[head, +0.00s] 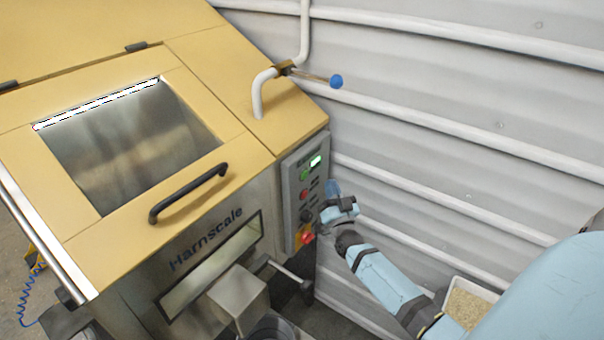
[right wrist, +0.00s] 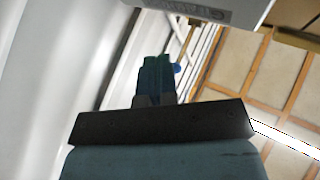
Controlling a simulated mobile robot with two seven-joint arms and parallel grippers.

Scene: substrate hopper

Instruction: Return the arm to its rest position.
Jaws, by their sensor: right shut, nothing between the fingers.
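My right arm reaches in from the lower right in the head view. Its gripper (head: 333,190) is beside the right edge of the grey control panel (head: 292,205); I cannot tell whether it touches the panel. In the right wrist view the dark fingers (right wrist: 155,72) are together, with nothing between them. The panel has a lit green display, several buttons and a red-and-yellow switch (head: 306,237) below the gripper. My left gripper is in neither view.
The hopper has a yellow lid (head: 112,236) with a black handle (head: 188,194) and a window. A blue-knobbed lever (head: 336,81) sticks out above the panel. A corrugated wall (head: 450,90) stands behind. A white bin of granules (head: 468,306) sits low beside my arm.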

